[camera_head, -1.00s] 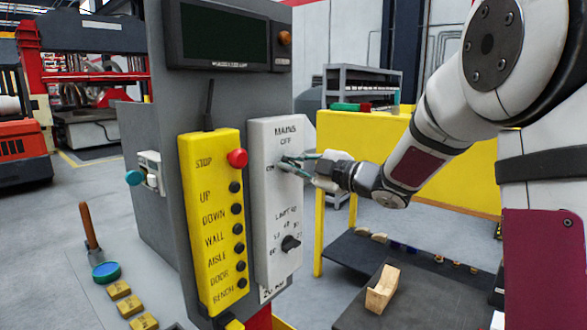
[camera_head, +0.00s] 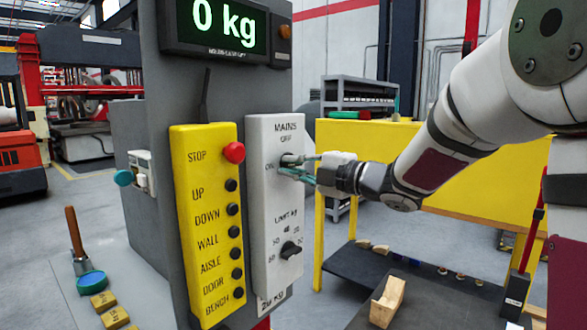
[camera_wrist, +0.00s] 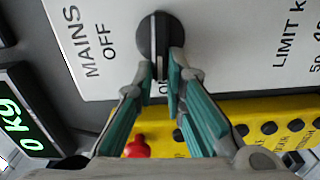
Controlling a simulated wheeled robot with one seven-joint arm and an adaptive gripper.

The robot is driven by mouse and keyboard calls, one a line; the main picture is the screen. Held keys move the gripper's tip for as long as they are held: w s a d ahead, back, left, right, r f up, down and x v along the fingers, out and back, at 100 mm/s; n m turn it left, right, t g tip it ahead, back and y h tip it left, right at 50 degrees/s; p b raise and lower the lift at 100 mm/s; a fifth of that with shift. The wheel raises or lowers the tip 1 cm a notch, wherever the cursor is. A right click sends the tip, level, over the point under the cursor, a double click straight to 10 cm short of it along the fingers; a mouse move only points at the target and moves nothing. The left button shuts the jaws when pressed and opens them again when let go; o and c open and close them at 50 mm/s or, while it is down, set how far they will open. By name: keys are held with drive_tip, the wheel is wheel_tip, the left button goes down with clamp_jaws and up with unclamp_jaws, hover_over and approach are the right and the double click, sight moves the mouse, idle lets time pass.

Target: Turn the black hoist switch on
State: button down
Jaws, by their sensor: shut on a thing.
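The black hoist switch is a round knob with a light pointer line on the white MAINS panel (camera_head: 262,220). In the wrist view the knob (camera_wrist: 153,36) sits beside the OFF label, and its pointer line runs toward the partly covered ON label. My gripper (camera_wrist: 161,72) has its two teal-padded fingers on either side of the knob's grip bar, shut on it. In the head view my gripper (camera_head: 292,168) reaches the panel from the right and hides most of the knob. The display (camera_head: 215,24) is lit and reads 0 kg.
A yellow pendant (camera_head: 208,230) with a red STOP button (camera_head: 233,152) and several black buttons stands left of the panel. A lower limit knob (camera_head: 290,250) is below my gripper. A yellow bench (camera_head: 380,150) and a wooden block (camera_head: 388,300) are to the right.

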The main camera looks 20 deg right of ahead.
drive_tip(key=c, duration=1.6)
unclamp_jaws()
drive_tip(key=shift+c, duration=0.2)
drive_tip(key=shift+s+d, duration=0.1)
drive_tip(key=v, duration=1.1)
drive_tip(key=shift+s+d, duration=0.2)
drive_tip(key=shift+s, duration=0.15)
